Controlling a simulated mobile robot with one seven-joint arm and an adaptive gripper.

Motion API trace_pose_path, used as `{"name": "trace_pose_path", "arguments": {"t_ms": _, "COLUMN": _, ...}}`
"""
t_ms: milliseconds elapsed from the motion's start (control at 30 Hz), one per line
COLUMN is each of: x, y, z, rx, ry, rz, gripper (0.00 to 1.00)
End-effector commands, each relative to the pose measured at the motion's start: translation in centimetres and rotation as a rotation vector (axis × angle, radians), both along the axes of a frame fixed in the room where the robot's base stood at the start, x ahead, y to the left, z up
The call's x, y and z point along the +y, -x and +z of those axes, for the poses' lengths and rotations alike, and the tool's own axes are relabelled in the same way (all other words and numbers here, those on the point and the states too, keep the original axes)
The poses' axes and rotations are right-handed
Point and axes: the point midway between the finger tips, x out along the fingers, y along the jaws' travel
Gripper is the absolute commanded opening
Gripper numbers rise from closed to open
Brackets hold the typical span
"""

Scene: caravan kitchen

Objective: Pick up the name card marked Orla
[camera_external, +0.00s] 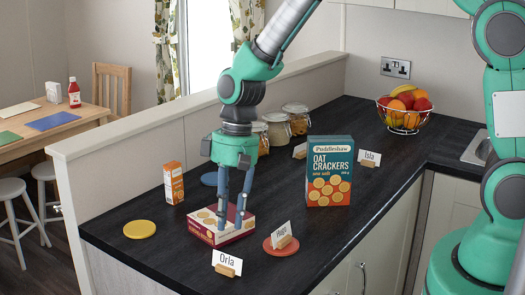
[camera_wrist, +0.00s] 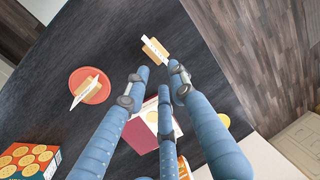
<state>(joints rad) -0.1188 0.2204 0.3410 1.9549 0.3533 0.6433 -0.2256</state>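The name card marked Orla (camera_external: 228,260) is a white card in a small wooden holder, standing near the counter's front edge in the external view. In the wrist view a card in a wooden holder (camera_wrist: 155,49), apparently the same one, lies just past my fingertips; its lettering is too small to read. My gripper (camera_external: 238,212) points down, over or beside the flat red-and-cream box (camera_external: 206,228), behind the Orla card. In the wrist view its blue fingers (camera_wrist: 160,78) are spread, with nothing between the tips. Whether a finger touches the box is unclear.
Another name card (camera_external: 281,236) stands on a red coaster (camera_external: 270,248), right of Orla. The Isla card (camera_external: 369,158) is farther back. A tall cracker box (camera_external: 330,172), an orange carton (camera_external: 174,183), a yellow coaster (camera_external: 139,229) and jars (camera_external: 276,130) stand around. The counter right of the red coaster is clear.

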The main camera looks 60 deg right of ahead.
Motion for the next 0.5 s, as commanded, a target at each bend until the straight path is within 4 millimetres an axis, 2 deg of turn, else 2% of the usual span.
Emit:
{"name": "trace_pose_path", "arguments": {"t_ms": 33, "x": 0.2, "y": 0.1, "z": -0.9, "rx": 0.003, "ry": 0.0, "rz": 0.001, "gripper": 0.24}}
{"name": "trace_pose_path", "arguments": {"t_ms": 200, "x": 0.6, "y": 0.1, "z": -2.7, "rx": 0.002, "ry": 0.0, "rz": 0.0, "gripper": 0.24}}
{"name": "trace_pose_path", "arguments": {"t_ms": 500, "x": 0.7, "y": 0.0, "z": -3.3, "rx": -0.001, "ry": 0.0, "rz": 0.0, "gripper": 0.24}}
